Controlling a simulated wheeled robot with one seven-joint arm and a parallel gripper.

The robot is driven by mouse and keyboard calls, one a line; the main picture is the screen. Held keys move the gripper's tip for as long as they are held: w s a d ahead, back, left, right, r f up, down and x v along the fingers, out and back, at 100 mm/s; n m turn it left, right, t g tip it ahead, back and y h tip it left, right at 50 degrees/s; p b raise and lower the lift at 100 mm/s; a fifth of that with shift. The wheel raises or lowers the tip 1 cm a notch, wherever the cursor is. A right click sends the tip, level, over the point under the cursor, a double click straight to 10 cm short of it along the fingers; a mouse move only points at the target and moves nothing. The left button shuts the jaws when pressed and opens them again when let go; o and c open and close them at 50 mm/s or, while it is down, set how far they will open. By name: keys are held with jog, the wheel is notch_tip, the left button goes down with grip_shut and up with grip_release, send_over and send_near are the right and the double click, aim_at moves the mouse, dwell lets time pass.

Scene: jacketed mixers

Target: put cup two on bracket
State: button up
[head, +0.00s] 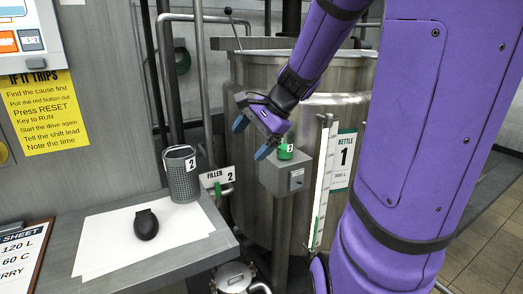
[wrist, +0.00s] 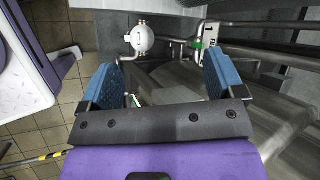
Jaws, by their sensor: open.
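A dark grey mesh cup (head: 183,176) with a white label 2 stands upright at the back right of the grey bench. My gripper (head: 252,138) is open, its two blue fingers apart with nothing seen between them. It hangs in front of the steel kettle, to the right of the mesh cup and higher in the picture. A small green piece (head: 286,152) with a label 2 sits at the top of a grey box (head: 284,176) on the kettle's front, partly behind my gripper. I cannot tell which part is the bracket. The wrist view also shows my open gripper (wrist: 162,84).
The bench (head: 205,250) bears white paper (head: 95,245) with a dark rounded object (head: 146,224), and a clipboard (head: 25,250). The large kettle (head: 250,75) carries a gauge (head: 319,185) and a Kettle 1 sign (head: 343,155).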

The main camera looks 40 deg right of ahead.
jog(key=s+a+r+n+h, duration=0.2)
jog(key=s+a+n, duration=0.3)
jog(key=s+n, duration=0.2)
jog(key=s+a+r+n+h, duration=0.2)
jog(key=s+a+r+n, duration=0.1)
jog(key=s+a+n, duration=0.2)
jog(key=shift+s+n+h, duration=0.4)
jog(key=shift+s+n, duration=0.75)
jog(key=shift+n, duration=1.25)
